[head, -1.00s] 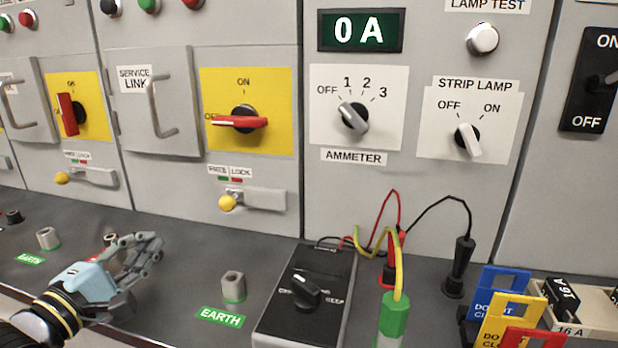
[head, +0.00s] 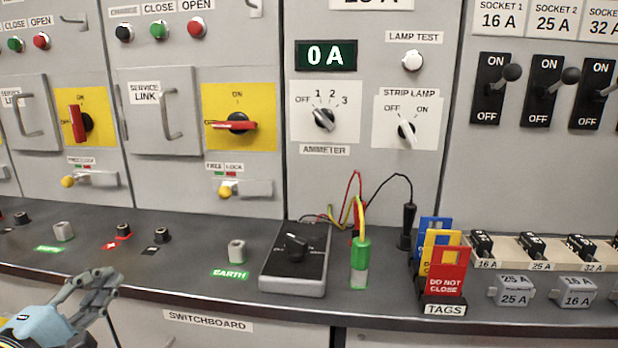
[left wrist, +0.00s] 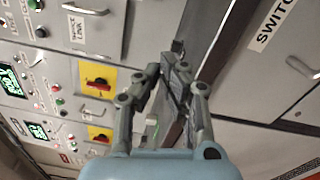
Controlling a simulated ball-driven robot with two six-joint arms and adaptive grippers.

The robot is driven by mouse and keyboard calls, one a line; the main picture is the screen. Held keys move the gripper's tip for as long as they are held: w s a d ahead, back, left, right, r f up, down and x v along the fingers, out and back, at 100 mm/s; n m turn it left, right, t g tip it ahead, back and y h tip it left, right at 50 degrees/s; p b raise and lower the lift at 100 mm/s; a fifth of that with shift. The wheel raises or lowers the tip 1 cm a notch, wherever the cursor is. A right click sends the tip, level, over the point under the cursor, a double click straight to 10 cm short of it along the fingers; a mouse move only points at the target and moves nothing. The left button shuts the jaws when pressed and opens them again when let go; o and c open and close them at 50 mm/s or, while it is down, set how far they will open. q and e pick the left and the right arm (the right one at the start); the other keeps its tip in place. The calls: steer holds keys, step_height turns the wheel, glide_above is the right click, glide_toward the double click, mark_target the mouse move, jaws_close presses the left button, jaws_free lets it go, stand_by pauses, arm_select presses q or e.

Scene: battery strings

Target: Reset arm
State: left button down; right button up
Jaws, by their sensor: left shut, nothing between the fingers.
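My left gripper (head: 97,284) is at the lower left of the head view, in front of the dark bench's front edge. Its fingers are shut with nothing between them. In the left wrist view the fingertips (left wrist: 176,66) come together, with the bench edge and the cabinet fronts behind them. The gripper appears clear of the panel and the things on the bench. My right gripper is not in view.
The dark bench (head: 190,270) carries a black tester (head: 297,262), a green-banded plug (head: 360,262), DO NOT CLOSE tags (head: 446,272) and a fuse tray (head: 510,262). Grey panels with red-handled switches (head: 235,126) rise behind. Space before the SWITCHBOARD front (head: 207,321) looks free.

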arm_select(q)
steer(key=s+f+m+g+y, duration=0.1)
steer(key=s+f+g, duration=0.3)
steer(key=f, duration=0.7)
steer(key=s+a+f+m+g+y, duration=0.1)
steer(key=s+f+m+g, duration=0.1)
steer(key=s+f, duration=0.65)
steer(key=s+f+m+g+y, duration=0.1)
steer(key=s+f+g, duration=0.1)
steer(key=f, duration=1.2)
steer(key=s+d+f+m+g, duration=0.1)
steer(key=s+f+m+g, duration=0.2)
steer(key=s, duration=0.7)
steer(key=s+d+f+m+g, duration=0.2)
steer(key=s+f+m+g, duration=0.1)
steer(key=s+f+m, duration=0.4)
steer(key=s+d+f+m+g, duration=0.1)
steer(key=s+f+m+g, duration=0.2)
steer(key=s, duration=0.9)
step_height(320, 180, down, 2)
steer(key=m, duration=0.2)
steer(key=shift+s+d+m, duration=0.15)
steer(key=shift+s+m, duration=0.15)
steer(key=shift+m, duration=0.1)
